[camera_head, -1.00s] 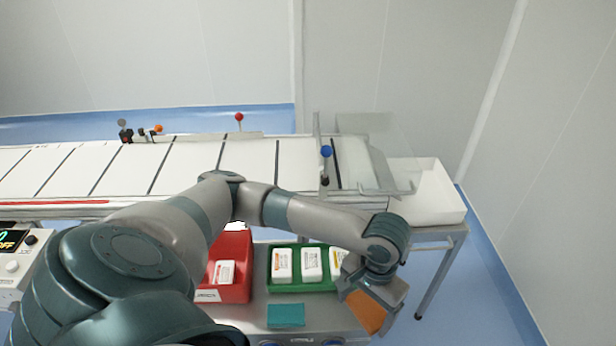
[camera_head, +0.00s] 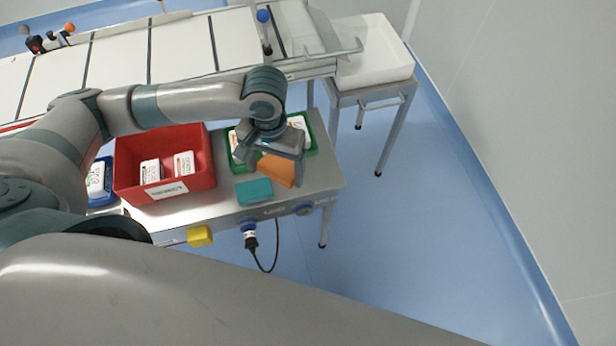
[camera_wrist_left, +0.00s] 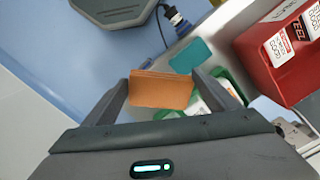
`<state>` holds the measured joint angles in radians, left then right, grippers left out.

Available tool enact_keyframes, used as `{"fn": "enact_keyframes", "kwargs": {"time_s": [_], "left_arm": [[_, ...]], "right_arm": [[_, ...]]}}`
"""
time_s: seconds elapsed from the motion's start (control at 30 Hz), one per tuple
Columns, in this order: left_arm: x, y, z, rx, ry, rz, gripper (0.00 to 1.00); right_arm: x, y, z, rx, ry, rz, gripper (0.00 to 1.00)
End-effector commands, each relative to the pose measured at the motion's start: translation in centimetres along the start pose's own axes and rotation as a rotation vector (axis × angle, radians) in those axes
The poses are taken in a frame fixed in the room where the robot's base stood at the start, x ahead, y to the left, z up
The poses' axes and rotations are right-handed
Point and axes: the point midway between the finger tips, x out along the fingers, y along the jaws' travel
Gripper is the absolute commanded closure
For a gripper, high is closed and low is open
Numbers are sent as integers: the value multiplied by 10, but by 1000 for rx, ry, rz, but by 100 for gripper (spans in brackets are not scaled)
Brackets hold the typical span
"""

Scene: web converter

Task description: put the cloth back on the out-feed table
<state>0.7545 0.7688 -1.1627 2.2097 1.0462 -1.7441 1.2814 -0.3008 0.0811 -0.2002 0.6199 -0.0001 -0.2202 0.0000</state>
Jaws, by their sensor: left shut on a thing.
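My left gripper (camera_head: 283,152) is shut on an orange folded cloth (camera_head: 277,171). The cloth also shows between the two fingers in the left wrist view (camera_wrist_left: 160,90). In the head view the gripper is over the front right part of a steel table (camera_head: 322,180), in front of a green bin. I cannot tell whether the cloth touches the table. A flat teal piece (camera_head: 254,192), perhaps another folded cloth, lies on the table just left of the orange one. My right gripper is not in view.
A red bin (camera_head: 190,184) and a green bin (camera_head: 312,143) hold white packs. A blue bin (camera_head: 104,199) stands at left. A white tray (camera_head: 372,72) sits on a stand at the back right. A black cable hangs from the table's front. Floor at right is clear.

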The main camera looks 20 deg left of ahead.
Motion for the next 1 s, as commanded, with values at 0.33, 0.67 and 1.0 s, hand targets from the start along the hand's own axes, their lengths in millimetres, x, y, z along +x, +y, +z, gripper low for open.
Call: {"fn": "enact_keyframes", "kwargs": {"time_s": [0.33,0.67,1.0], "left_arm": [[1,3,1,102,7,-4,55],[6,14,3,562,41,-12,54],[12,28,6,1153,78,1,54]], "right_arm": [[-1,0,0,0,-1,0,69],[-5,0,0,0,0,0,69],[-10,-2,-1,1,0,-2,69]]}}
